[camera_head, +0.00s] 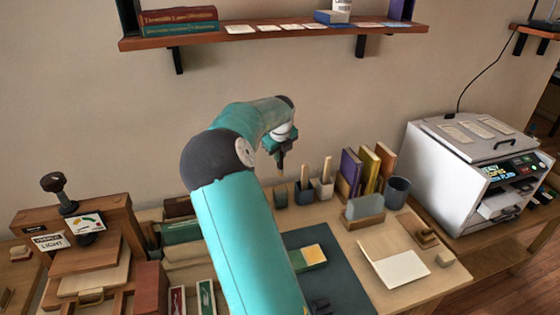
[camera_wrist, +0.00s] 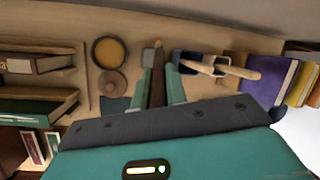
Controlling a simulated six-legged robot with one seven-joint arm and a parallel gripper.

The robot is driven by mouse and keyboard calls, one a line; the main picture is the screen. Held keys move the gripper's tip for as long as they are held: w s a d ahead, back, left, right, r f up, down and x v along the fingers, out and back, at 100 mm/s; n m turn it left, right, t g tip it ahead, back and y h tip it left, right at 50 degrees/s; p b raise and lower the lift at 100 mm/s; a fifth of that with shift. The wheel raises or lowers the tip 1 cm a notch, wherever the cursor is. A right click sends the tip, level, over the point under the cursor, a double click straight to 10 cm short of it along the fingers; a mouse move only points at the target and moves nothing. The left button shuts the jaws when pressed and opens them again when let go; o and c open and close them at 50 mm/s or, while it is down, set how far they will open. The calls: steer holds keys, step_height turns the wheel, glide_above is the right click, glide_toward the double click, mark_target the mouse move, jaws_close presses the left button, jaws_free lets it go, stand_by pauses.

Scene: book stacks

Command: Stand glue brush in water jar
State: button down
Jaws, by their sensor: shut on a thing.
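My gripper (camera_wrist: 160,90) is shut on the glue brush (camera_wrist: 157,70), a brown stick held between its teal fingers. In the head view my gripper (camera_head: 279,152) is above the back of the bench, with the brush's dark lower end pointing down. Below it stands a small dark container (camera_head: 280,197), apart from the brush. A grey-blue cup (camera_head: 397,191) stands farther right. I cannot tell which vessel is the water jar. The wrist view shows a round pot with amber contents (camera_wrist: 108,51) left of the brush, with a round lid-like disc (camera_wrist: 112,83) beside it.
Two small holders (camera_head: 304,194) (camera_head: 324,189) with wooden sticks stand right of the dark container. Upright books (camera_head: 368,170) stand beyond them. A white machine (camera_head: 470,160) is at right. A wall shelf (camera_head: 270,37) runs above. Wooden press (camera_head: 90,250) at left. Paper (camera_head: 401,269) lies front right.

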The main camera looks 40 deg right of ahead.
mark_target(280, 162)
steer(key=shift+f, duration=1.45)
steer(key=shift+f, duration=0.35)
steer(key=c, duration=1.4)
jaws_free()
